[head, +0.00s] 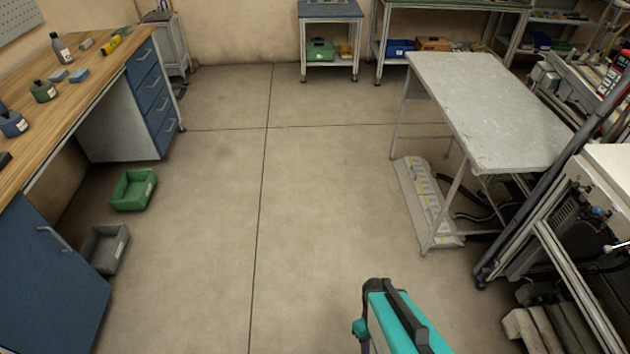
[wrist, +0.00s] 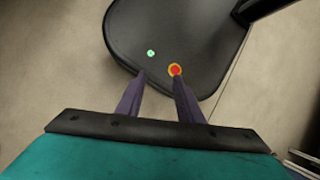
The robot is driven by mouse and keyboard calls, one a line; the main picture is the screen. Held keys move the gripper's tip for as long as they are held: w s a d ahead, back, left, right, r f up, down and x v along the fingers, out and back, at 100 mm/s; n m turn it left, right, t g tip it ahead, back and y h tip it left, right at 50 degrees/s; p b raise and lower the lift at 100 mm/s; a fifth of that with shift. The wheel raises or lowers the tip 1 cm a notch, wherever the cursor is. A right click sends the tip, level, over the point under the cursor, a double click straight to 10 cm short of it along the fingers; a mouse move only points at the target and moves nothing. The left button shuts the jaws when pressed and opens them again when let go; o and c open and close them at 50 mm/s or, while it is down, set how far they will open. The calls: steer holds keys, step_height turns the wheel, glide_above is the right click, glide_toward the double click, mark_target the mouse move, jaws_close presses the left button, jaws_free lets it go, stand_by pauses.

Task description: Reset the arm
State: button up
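My gripper (wrist: 160,80) shows in the wrist view as two dark purple fingers. They stand apart with a clear gap between them, and nothing is held. Beyond the fingertips is a dark rounded surface with a red and yellow button and a small green light, which looks like part of my own base. In the head view my teal and black arm shows at the bottom, right of centre. The fingers cannot be made out clearly there.
A wooden workbench (head: 60,95) with blue drawers stands at left. A green bin (head: 133,190) and a grey bin (head: 104,248) lie on the floor beside it. A grey metal table (head: 485,105) and a machine frame stand at right. The middle floor (head: 270,200) is clear.

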steer(key=shift+s+a+r+m+y, duration=0.1)
steer(key=shift+a+m, duration=0.1)
steer(key=shift+m, duration=0.7)
steer(key=shift+s+a+r+m+y, duration=0.1)
steer(key=shift+a+m, duration=0.1)
steer(key=shift+m, duration=0.7)
steer(key=shift+s+a+m+y, duration=0.1)
steer(key=shift+a+m, duration=0.1)
steer(key=shift+m, duration=0.7)
